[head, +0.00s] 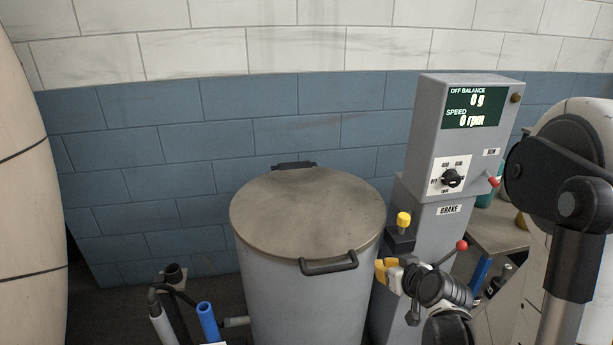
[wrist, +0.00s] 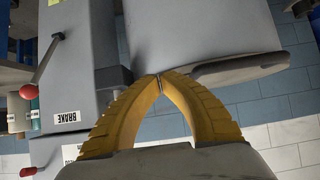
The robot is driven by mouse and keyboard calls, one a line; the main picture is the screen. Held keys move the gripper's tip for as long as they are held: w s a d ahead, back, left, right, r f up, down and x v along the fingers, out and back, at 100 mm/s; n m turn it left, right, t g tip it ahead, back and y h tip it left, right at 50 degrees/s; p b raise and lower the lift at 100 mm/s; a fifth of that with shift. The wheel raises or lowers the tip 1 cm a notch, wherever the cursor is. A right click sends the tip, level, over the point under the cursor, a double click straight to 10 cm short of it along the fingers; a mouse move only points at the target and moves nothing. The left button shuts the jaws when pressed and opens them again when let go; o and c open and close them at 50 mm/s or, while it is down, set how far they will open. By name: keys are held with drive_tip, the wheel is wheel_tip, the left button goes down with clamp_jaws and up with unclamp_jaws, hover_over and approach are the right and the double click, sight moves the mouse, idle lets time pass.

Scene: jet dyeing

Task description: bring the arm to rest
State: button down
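My gripper (head: 383,270) has yellow fingers and hangs in front of the grey machine column, just right of the lidded drum. In the wrist view its two curved fingertips (wrist: 160,78) meet with nothing visible between them. The drum (head: 300,290) is grey, with its round lid (head: 307,212) lying flat and closed on top. The black lid handle (head: 328,263) is left of my gripper and also shows in the wrist view (wrist: 238,66), beyond the fingertips. Part of my arm comes down the right side of the head view.
The control column (head: 460,130) reads 0 g and 0 rpm. A red-knobbed brake lever (head: 461,246) and a yellow knob (head: 403,219) are close to my gripper. Pipes with a blue sleeve (head: 208,322) stand at lower left. A side table (head: 490,232) is behind my arm.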

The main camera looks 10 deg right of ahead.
drive_tip(key=s+a+r+g, duration=0.2)
drive_tip(key=s+a+r, duration=0.5)
drive_tip(key=a+r, duration=0.15)
drive_tip(key=s+a+r+g, duration=0.1)
drive_tip(key=s+a, duration=0.1)
drive_tip(key=s, duration=0.3)
drive_tip(key=s+a+r+g, duration=0.1)
drive_tip(key=s+a+r, duration=0.1)
drive_tip(key=s, duration=0.4)
drive_tip(key=shift+s, duration=0.25)
